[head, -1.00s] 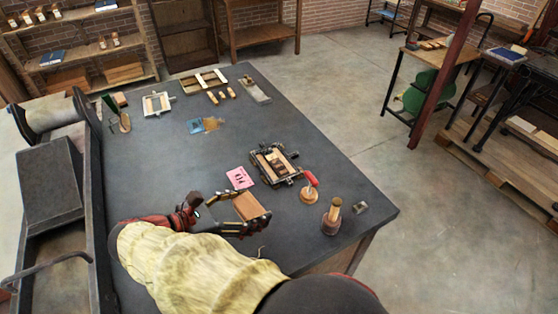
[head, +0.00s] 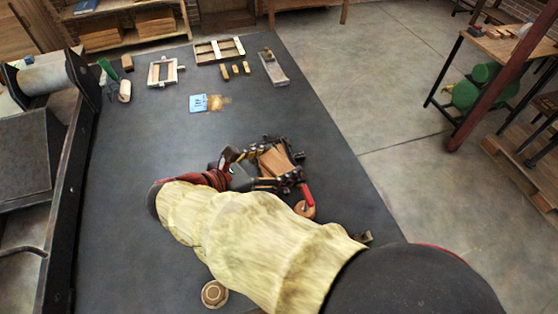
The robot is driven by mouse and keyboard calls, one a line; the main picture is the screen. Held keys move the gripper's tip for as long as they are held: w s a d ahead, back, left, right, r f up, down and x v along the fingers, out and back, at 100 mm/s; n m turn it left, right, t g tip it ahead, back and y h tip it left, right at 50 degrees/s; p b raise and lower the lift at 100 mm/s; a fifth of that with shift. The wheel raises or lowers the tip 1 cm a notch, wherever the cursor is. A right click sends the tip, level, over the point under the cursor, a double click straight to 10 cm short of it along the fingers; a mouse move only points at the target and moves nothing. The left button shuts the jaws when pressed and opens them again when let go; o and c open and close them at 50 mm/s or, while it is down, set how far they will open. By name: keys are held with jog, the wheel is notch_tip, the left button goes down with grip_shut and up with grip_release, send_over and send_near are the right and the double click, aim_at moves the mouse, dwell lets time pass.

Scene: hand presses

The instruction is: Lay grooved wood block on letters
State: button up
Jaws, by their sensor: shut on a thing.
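My gripper (head: 282,160) is shut on a reddish-brown wood block (head: 272,164), with a dark finger along each side of it. The block is over the small dark metal frame (head: 298,156) that holds the letters. The block, my gripper and my arm hide the letters. I cannot tell whether the block touches them or is held just above. Any groove in the block is not clear in this view.
A red-handled tool (head: 308,196) stands close to the frame's near side. A round wooden-topped piece (head: 214,293) is at the near left. A blue card (head: 198,103), an empty wooden frame (head: 161,71) and small wood pieces (head: 235,69) lie farther back. The table's left middle is clear.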

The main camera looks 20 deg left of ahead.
aim_at(278, 155)
jog(key=w, duration=0.1)
jog(key=w+a+f, duration=0.1)
jog(key=w+f+b, duration=0.1)
jog(key=w, duration=0.1)
jog(key=shift+a, duration=0.2)
jog(key=w+f, duration=0.1)
jog(key=w+a+f+b, duration=0.1)
jog(key=f, duration=0.1)
jog(key=w+f, duration=0.2)
jog(key=shift+a+f+b, duration=0.1)
jog(key=shift+a+b, duration=0.3)
jog(key=shift+w+a+f+b, duration=0.15)
jog(key=shift+f+b, duration=0.3)
jog(key=shift+f, duration=0.45)
jog(key=shift+w+d+f+b, duration=0.15)
jog(key=shift+f+b, duration=0.25)
jog(key=shift+f, duration=0.5)
jog(key=shift+a+f, duration=0.1)
jog(key=shift+f, duration=0.1)
jog(key=o, duration=1.2)
jog(key=shift+c, duration=0.2)
jog(key=shift+o, duration=0.3)
jog(key=shift+r, duration=0.15)
